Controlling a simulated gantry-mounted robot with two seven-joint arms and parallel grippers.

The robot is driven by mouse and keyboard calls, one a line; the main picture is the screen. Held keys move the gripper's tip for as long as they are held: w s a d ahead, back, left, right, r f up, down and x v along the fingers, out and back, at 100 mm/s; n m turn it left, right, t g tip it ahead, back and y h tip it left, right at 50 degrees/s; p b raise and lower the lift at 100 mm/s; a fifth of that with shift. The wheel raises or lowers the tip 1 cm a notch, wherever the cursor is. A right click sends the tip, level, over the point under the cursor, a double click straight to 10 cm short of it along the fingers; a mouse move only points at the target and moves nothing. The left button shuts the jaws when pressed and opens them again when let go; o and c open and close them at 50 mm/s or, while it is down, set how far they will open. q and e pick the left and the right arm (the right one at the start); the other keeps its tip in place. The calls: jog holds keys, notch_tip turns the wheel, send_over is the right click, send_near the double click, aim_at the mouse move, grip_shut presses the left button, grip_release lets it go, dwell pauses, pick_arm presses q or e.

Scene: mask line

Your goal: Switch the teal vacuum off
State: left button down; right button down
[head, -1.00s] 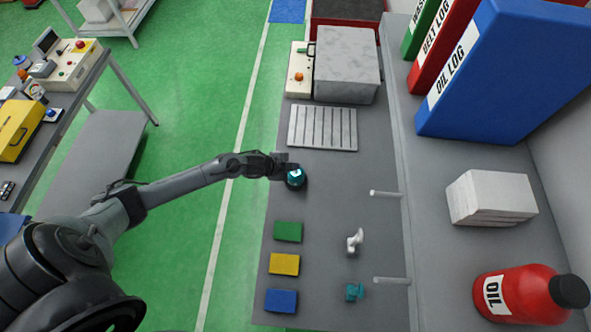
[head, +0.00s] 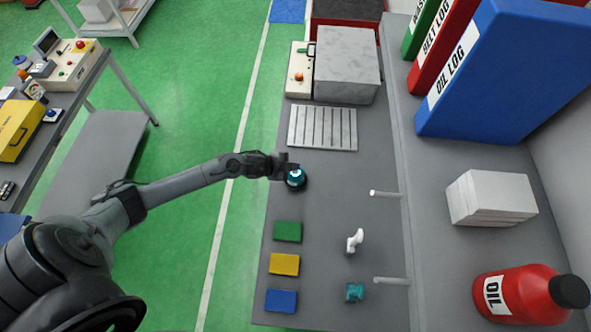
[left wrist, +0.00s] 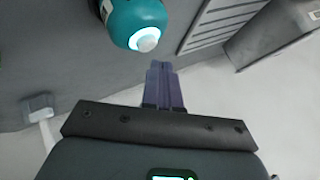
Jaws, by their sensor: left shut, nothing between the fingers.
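The teal vacuum (head: 296,181) is a small rounded teal unit on a dark base, standing on the grey bench. In the left wrist view its teal dome (left wrist: 134,17) shows at the top, with a pale round button and a bright white ring. My left gripper (head: 291,168) is at the vacuum's upper edge in the head view. In the left wrist view its closed fingers (left wrist: 160,67) are empty and point just beside the button, with a small gap in the picture. Whether they touch the vacuum cannot be told. My right gripper is not in view.
A slotted grey plate (head: 323,128) and a grey box (head: 347,64) lie beyond the vacuum. The bench middle is clear.

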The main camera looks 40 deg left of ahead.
pick_arm(q)
jog(key=shift+f, duration=0.25)
dwell(0.4)
jog(key=shift+f+b, duration=0.25)
jog(key=shift+b, duration=0.05)
jog(key=shift+f, duration=0.3)
dwell(0.6)
jog(key=shift+r, duration=0.1)
jog(key=shift+r+p, duration=0.6)
jog(key=shift+r, duration=0.1)
notch_tip(320, 180, up, 6)
jog(key=p, duration=0.5)
jog(key=shift+p, duration=0.3)
jog(key=shift+s, duration=0.1)
